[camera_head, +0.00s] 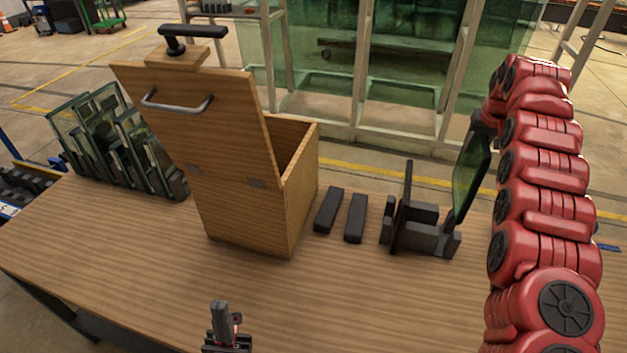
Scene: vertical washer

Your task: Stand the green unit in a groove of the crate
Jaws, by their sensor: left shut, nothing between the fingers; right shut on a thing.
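The green unit (470,182) is a dark-framed, green glassy panel, held upright and slightly tilted at the right of the table. My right gripper (479,124) is shut on its upper end; the fingers are hard to make out. The panel's lower end is close to a dark slotted stand (423,236); I cannot tell whether they touch. The wooden crate (303,190) stands left of it, its handled lid (205,125) raised toward me. The lid hides most of the inside, and no grooves show. My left gripper (222,318) is shut and empty at the front edge.
Several green glass panels (120,150) stand in a row at the table's left. Two dark bars (341,216) lie between crate and stand. A glass-walled frame (362,80) stands behind the table. The wooden tabletop (350,295) is clear in front.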

